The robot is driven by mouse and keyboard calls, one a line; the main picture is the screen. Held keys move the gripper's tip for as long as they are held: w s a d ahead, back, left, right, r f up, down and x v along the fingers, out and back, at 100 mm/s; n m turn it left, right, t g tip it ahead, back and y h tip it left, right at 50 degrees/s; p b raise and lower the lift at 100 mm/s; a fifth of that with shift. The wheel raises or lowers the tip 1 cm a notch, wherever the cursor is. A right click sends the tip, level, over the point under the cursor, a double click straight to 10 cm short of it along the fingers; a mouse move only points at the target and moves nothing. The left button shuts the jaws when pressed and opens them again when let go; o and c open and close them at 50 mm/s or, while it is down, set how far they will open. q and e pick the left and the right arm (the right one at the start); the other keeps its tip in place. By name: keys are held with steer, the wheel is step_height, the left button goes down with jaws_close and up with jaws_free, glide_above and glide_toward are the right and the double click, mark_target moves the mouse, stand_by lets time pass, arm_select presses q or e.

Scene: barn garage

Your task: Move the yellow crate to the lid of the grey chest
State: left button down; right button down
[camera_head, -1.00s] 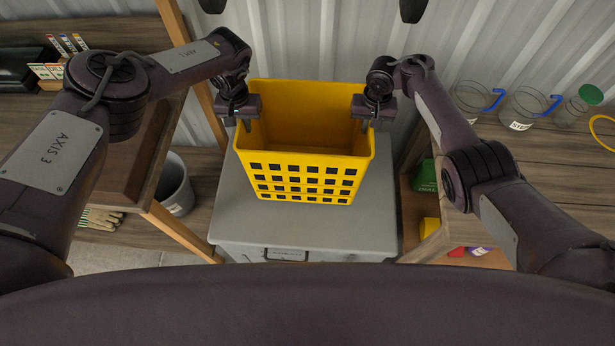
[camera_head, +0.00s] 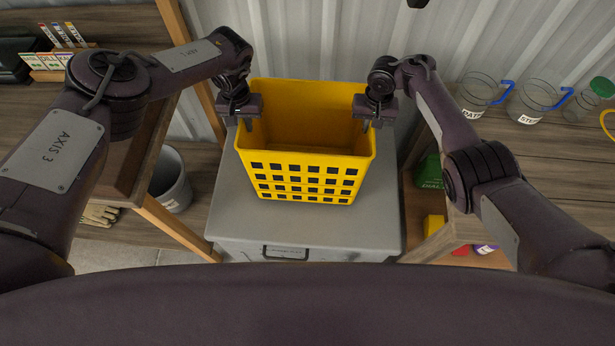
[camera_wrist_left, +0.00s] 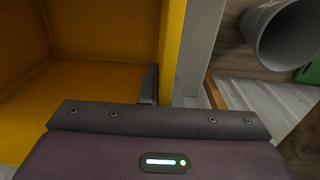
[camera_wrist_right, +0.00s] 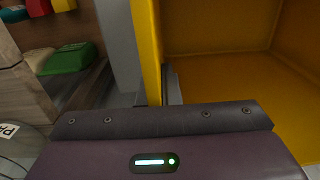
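The yellow crate (camera_head: 307,168) is upright and open at the top, with rows of square holes in its front. It is over the lid of the grey chest (camera_head: 300,228) in the head view; whether it touches the lid cannot be told. My left gripper (camera_head: 241,120) is shut on the crate's left wall, which also shows in the left wrist view (camera_wrist_left: 172,45). My right gripper (camera_head: 373,121) is shut on its right wall, also in the right wrist view (camera_wrist_right: 151,50). The crate looks empty. It hides the rear middle of the lid.
A grey bucket (camera_head: 172,182) stands left of the chest, beside a wooden bench. A shelf at right holds a green box (camera_head: 430,172) and a yellow item. Clear jars (camera_head: 480,95) stand on the right worktop. A corrugated wall (camera_head: 330,40) is behind.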

arm_select(q)
steer(key=shift+a+f+b, duration=0.1)
steer(key=shift+f+b, duration=0.35)
steer(key=shift+f, duration=0.15)
arm_select(e)
steer(key=shift+f, duration=0.55)
arm_select(q)
steer(key=c, duration=1.6)
jaws_free()
steer(key=shift+s+r, duration=0.1)
steer(key=shift+c, duration=0.2)
arm_select(e)
steer(key=c, duration=1.6)
jaws_free()
steer(key=shift+s, duration=0.15)
steer(key=shift+c, duration=0.2)
steer(key=shift+r, duration=0.25)
arm_select(q)
step_height(320, 180, up, 12)
arm_select(e)
step_height(320, 180, up, 12)
steer(key=shift+d+f, duration=0.15)
steer(key=shift+f, duration=0.05)
arm_select(q)
steer(key=shift+a, duration=0.1)
